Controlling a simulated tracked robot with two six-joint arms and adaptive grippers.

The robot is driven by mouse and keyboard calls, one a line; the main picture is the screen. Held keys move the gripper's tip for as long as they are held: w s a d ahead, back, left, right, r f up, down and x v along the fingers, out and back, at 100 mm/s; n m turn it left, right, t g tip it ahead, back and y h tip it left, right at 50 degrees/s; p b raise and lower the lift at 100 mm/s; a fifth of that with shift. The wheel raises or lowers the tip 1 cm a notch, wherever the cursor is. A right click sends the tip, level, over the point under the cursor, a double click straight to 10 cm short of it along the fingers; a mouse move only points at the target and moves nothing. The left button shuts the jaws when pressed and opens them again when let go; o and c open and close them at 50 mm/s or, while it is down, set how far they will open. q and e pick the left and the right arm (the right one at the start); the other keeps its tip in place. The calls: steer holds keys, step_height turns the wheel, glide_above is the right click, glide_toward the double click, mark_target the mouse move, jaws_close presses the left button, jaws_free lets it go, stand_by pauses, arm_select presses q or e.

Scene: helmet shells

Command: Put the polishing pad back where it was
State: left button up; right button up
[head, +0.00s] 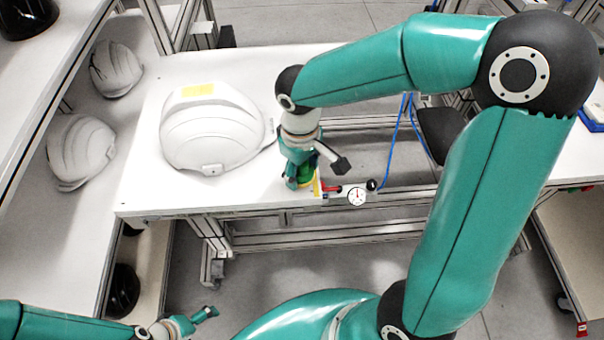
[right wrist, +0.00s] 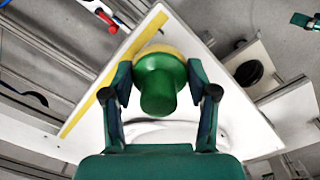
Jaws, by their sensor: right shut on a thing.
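The polishing pad (right wrist: 160,85) has a green round grip above a yellow base. In the right wrist view it sits between the two fingers of my right gripper (right wrist: 160,73), which is shut on it. In the head view the right gripper (head: 305,176) is low over the front right corner of the white table (head: 240,193), and the pad (head: 307,174) shows only as a bit of green and yellow behind the fingers. I cannot tell whether the pad touches the table. My left gripper (head: 195,320) is at the bottom left, away from the table, its jaw opening unclear.
A white helmet shell (head: 212,135) with a yellow patch lies on the table, left of my right gripper. Two more shells (head: 80,150) (head: 116,68) lie on the left surface. A blue cable (head: 396,135) hangs behind.

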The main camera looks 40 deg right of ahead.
step_height(320, 180, down, 2)
steer(key=shift+f, duration=0.1)
steer(key=shift+f, duration=0.1)
steer(key=o, duration=1.1)
